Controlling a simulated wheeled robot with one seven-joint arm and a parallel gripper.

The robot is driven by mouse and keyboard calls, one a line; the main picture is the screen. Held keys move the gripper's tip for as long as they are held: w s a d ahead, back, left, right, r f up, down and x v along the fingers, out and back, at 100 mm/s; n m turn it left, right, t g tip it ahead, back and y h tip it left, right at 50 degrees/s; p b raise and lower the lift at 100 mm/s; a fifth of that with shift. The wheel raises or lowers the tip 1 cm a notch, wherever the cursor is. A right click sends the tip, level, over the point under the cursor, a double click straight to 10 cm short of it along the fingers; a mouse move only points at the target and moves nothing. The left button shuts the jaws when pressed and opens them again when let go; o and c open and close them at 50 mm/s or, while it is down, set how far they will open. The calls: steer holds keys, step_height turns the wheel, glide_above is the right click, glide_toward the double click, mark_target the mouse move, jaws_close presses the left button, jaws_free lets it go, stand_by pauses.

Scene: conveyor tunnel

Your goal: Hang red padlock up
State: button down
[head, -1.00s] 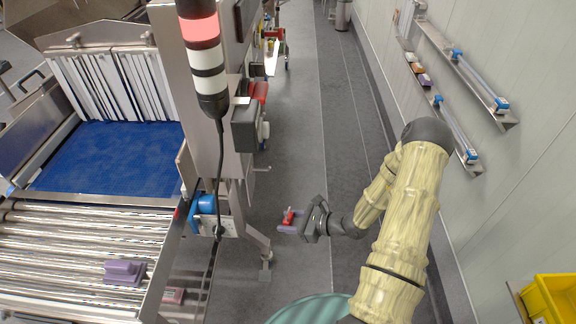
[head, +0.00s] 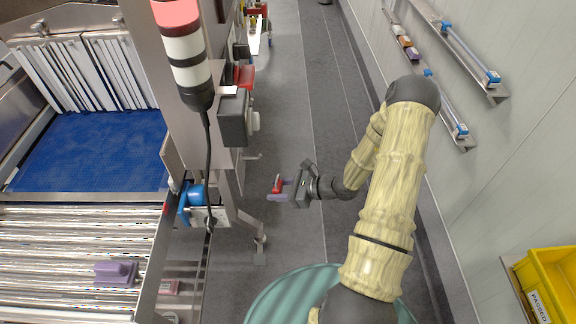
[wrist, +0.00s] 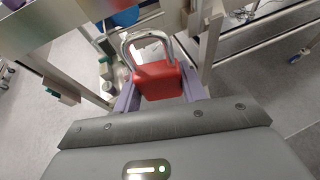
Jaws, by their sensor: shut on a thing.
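The red padlock (wrist: 158,80) is between the purple fingers of my gripper (wrist: 160,97) in the wrist view, with its silver shackle (wrist: 145,45) pointing away from the palm. In the head view the padlock (head: 277,184) shows small and red in my gripper (head: 280,190), held in the air over the grey floor to the right of the conveyor frame. My gripper is shut on it. Whether the shackle is open or closed is hard to tell. No hook or hanging place for the padlock is clear in these views.
The conveyor's metal rollers (head: 60,245) carry a purple object (head: 116,272). A signal-light post (head: 185,55) with a hanging cable and a blue-and-grey unit (head: 195,205) stand left of my gripper. Wall shelves (head: 460,50) and a yellow bin (head: 552,280) are at right. The middle aisle is clear.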

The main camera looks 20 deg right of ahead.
mark_target(242, 170)
steer(key=d+r+n+g+y+b, duration=0.1)
steer(key=d+r+n+g, duration=0.2)
steer(key=r, duration=0.7)
steer(key=shift+r+y, duration=0.2)
steer(key=shift+y, duration=0.1)
steer(key=shift+s+a, duration=0.1)
steer(key=shift+w+a+f+b, duration=0.1)
steer(key=shift+w+a+b, duration=0.1)
steer(key=shift+a, duration=0.35)
steer(key=shift+w+a+b, duration=0.15)
steer(key=shift+a+b, duration=0.05)
steer(key=shift+a, duration=0.35)
steer(key=shift+w+a, duration=0.2)
steer(key=shift+a, duration=0.3)
steer(key=shift+a, duration=0.15)
steer(key=shift+w+a+b, duration=0.15)
steer(key=shift+w+a, duration=0.15)
steer(key=shift+a, duration=0.55)
steer(key=shift+w+a+b, duration=0.2)
steer(key=shift+w+a, duration=0.05)
steer(key=shift+a, duration=0.6)
steer(key=shift+w+a+b, duration=0.15)
steer(key=shift+w+a, duration=0.15)
steer(key=shift+a, duration=0.55)
